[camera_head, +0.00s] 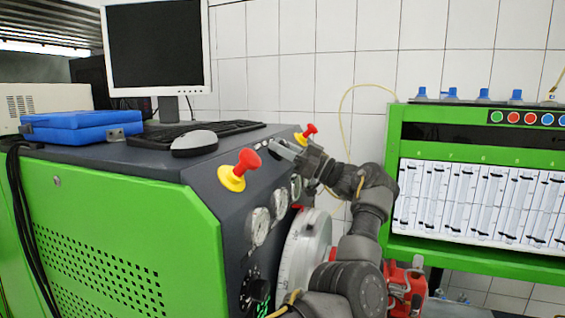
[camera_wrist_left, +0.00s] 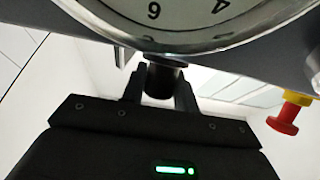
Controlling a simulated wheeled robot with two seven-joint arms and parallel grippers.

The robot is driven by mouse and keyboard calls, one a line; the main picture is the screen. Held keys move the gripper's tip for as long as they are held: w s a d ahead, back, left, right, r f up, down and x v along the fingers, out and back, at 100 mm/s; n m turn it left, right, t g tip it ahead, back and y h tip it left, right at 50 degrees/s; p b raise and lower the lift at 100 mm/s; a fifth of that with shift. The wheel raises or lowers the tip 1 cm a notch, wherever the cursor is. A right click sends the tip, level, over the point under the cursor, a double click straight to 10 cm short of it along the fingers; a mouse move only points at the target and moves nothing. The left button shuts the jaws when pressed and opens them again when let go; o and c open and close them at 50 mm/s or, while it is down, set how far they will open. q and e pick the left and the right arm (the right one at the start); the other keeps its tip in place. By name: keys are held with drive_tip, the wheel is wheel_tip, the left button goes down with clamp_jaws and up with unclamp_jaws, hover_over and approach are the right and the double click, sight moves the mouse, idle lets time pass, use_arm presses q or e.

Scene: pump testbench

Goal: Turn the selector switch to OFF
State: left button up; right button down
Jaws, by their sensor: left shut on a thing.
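The selector switch appears as a short black knob (camera_wrist_left: 163,78) in the left wrist view, just below the rim of a round gauge. My left gripper (camera_wrist_left: 161,90) has one finger on each side of this knob and is shut on it. Which way the knob points cannot be made out. In the head view my left gripper (camera_head: 284,149) is at the upper part of the dark sloped panel (camera_head: 232,205), between the two red buttons. The gripper hides the knob there. My right gripper is not in view.
Red mushroom buttons on yellow bases sit on the panel, one nearer (camera_head: 240,170) and one farther (camera_head: 307,133). Round gauges (camera_head: 260,226) and a black dial (camera_head: 252,291) lie lower on it. A monitor (camera_head: 157,45) and mouse (camera_head: 195,143) stand on top. A green rack (camera_head: 470,258) is at right.

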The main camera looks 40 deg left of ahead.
use_arm(q)
drive_tip(key=shift+n+g+h, duration=0.3)
drive_tip(key=shift+n+g, duration=0.2)
drive_tip(key=shift+n, duration=0.1)
drive_tip(key=shift+r+n+g+h, duration=0.1)
drive_tip(key=shift+n+g+h, duration=0.5)
drive_tip(key=shift+n+g, duration=0.4)
drive_tip(key=shift+n+g+h+p, duration=1.2)
drive_tip(key=shift+n+g+h, duration=0.6)
drive_tip(key=shift+n, duration=0.5)
drive_tip(key=shift+g+h, duration=0.3)
drive_tip(key=o, duration=1)
drive_tip(key=shift+c, duration=0.2)
drive_tip(key=shift+f, duration=0.2)
